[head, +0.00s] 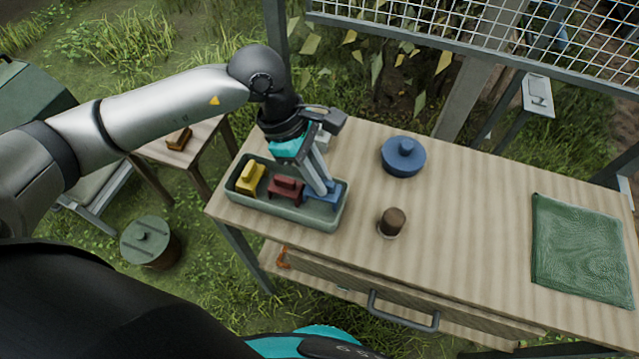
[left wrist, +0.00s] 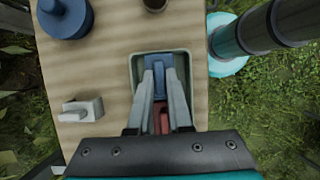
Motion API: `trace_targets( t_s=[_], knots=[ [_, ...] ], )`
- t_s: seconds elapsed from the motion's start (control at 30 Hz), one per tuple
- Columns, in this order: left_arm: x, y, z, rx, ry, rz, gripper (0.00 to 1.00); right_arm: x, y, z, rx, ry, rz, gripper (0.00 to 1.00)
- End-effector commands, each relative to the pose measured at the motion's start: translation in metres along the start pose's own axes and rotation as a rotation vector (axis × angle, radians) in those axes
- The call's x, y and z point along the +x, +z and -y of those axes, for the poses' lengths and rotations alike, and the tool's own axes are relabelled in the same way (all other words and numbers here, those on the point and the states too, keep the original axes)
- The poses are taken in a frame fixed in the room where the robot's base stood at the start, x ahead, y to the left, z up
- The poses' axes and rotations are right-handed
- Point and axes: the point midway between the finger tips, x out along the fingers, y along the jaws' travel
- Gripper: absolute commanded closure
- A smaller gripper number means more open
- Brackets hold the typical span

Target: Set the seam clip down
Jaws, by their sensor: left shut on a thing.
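A blue clip (head: 328,198) is at the right end of a grey-green tray (head: 300,221) on the wooden table. My left gripper (head: 322,188) reaches down into that end of the tray and is shut on the blue clip. The left wrist view shows the blue clip (left wrist: 158,64) between the two fingers (left wrist: 160,88). I cannot tell whether the clip touches the tray floor. A dark red clip (head: 286,188) lies in the tray's middle and a yellow clip (head: 250,178) at its left end. My right gripper is not in view.
A blue lidded pot (head: 403,157), a small brown-topped jar (head: 392,222) and a green cloth (head: 581,248) are on the table. A pale block (left wrist: 82,110) stands beside the tray. A side table holds a brown object (head: 179,139). The table between jar and cloth is clear.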

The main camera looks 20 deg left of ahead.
Motion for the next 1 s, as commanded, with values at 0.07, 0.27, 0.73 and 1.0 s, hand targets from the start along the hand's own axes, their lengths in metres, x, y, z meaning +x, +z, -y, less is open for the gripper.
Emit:
trace_targets(
  t_s=[0.07,0.27,0.73,1.0],
  knots=[
    [0.013,-0.005,0.001,-0.004,-0.003,0.000,1.00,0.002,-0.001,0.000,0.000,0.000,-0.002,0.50],
    [0.029,-0.012,0.000,-0.001,0.000,-0.001,1.00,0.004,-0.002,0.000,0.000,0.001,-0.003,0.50],
    [0.031,-0.013,0.000,-0.001,0.000,-0.001,0.65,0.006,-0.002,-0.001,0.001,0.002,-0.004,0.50],
    [0.030,-0.013,0.000,-0.001,0.000,-0.001,0.53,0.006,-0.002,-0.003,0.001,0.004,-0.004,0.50]
  ],
)
